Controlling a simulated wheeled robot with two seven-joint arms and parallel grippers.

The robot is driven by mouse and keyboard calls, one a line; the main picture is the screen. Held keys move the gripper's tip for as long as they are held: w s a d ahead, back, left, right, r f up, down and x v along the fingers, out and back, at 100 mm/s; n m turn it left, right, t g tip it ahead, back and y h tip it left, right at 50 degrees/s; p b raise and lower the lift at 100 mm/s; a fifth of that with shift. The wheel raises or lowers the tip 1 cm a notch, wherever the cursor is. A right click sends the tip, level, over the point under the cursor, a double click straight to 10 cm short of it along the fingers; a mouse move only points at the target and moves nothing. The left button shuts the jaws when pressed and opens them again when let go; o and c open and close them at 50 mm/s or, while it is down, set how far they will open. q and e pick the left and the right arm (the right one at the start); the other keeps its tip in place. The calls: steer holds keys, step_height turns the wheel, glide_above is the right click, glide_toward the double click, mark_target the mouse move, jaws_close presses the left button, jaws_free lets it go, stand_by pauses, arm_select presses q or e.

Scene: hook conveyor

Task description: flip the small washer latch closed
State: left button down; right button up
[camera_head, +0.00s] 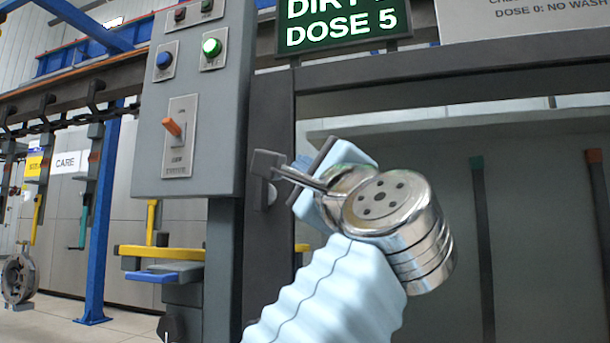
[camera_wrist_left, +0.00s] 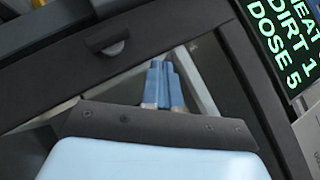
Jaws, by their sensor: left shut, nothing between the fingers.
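A small dark grey latch piece (camera_head: 265,164) sits on the washer's dark frame in the head view, just right of the control box. A thin metal bar runs from near it toward my left gripper; where the bar begins and ends is hard to tell. My left gripper (camera_head: 303,165) is close to the right of the latch piece, partly hidden by my shiny wrist. In the left wrist view my left gripper (camera_wrist_left: 160,67) has its blue fingers together and empty. A half-round dark knob (camera_wrist_left: 113,47) shows on the frame left of the fingers. My right gripper is out of view.
A grey control box (camera_head: 145,150) with an orange switch (camera_head: 173,128) and a lit green button (camera_head: 212,47) stands close left. A dose sign (camera_head: 345,28) hangs above. Yellow and blue bars (camera_head: 160,252) stick out below. The washer opening to the right looks open.

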arm_select(q)
steer(key=s+d, duration=0.3)
steer(key=s, duration=0.3)
steer(key=shift+s+d, duration=0.35)
steer(key=shift+d, duration=0.05)
